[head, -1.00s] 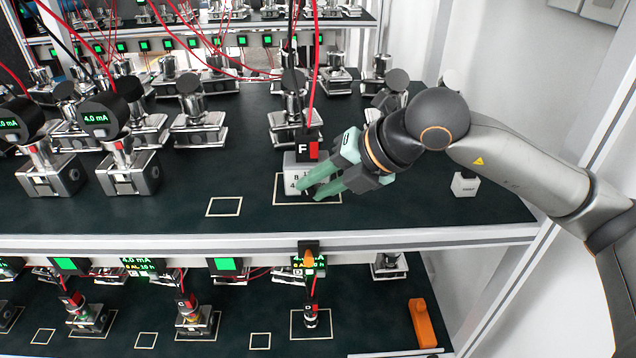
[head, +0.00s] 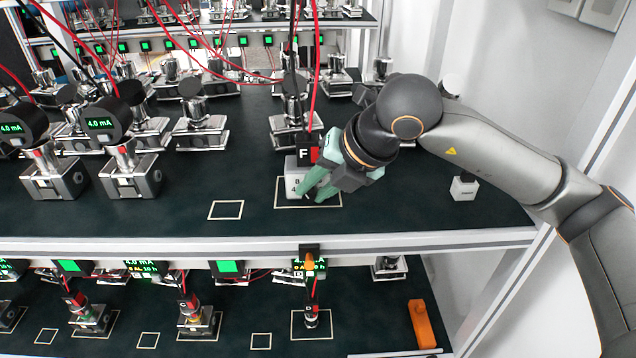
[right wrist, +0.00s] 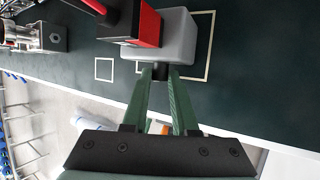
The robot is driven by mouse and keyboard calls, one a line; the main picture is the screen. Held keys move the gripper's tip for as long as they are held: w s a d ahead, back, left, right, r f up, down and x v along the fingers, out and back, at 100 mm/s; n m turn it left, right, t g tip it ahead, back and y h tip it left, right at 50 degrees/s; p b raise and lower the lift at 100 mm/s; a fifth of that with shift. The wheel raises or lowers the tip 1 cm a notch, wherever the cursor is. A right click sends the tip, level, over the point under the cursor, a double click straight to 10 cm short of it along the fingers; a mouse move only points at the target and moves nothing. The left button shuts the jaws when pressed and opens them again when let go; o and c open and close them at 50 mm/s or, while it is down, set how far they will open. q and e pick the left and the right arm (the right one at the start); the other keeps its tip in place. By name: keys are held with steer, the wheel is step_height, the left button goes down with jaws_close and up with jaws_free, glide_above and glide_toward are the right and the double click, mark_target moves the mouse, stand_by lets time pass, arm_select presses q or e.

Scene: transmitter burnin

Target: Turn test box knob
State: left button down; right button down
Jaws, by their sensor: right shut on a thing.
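The test box (head: 293,186) is a small light-grey box standing in a white outlined rectangle on the dark upper shelf. A black and red plug marked F (head: 307,152) sits on it, and its red side also shows in the right wrist view (right wrist: 150,25). My right gripper (head: 311,187) has its green fingers at the right front of the box. In the right wrist view the fingertips (right wrist: 161,72) close around a dark knob (right wrist: 161,70) on the box's near face. The knob is mostly hidden by the fingers. My left gripper is not in view.
An empty outlined square (head: 226,210) lies left of the box. Transmitters with 4.0 mA displays (head: 107,124) stand further left. A red cable (head: 314,75) rises from the plug. A small white block (head: 464,187) stands to the right. The shelf's front edge (head: 250,243) runs below.

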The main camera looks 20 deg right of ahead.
steer(key=shift+w+a+r+h+p, duration=0.1)
steer(key=shift+a+r+h+p, duration=0.2)
steer(key=shift+h, duration=0.5)
steer(key=h, duration=0.1)
steer(key=n+g+h, duration=0.1)
steer(key=shift+w+a+h, duration=0.1)
steer(key=shift+a+h, duration=0.15)
steer(key=shift+h, duration=0.05)
steer(key=shift+a+g+h+p, duration=0.2)
steer(key=shift+g+h+p, duration=0.2)
steer(key=shift+h, duration=0.4)
steer(key=h+p, duration=0.1)
steer(key=n+h+p, duration=0.1)
steer(key=h, duration=0.1)
steer(key=shift+w+a+r+g, duration=0.1)
steer(key=shift+w+a+g, duration=0.05)
steer(key=shift+a+g, duration=0.2)
steer(key=shift+a+f+n+g+h+p, duration=0.1)
steer(key=shift+f+n+g+h+p, duration=0.1)
steer(key=shift+h+p, duration=0.4)
steer(key=shift+a+f+n+g+h+p, duration=0.15)
steer(key=shift+h+p, duration=0.3)
steer(key=shift+h, duration=0.25)
steer(key=shift+d+f, duration=0.1)
steer(key=c, duration=1)
jaws_free()
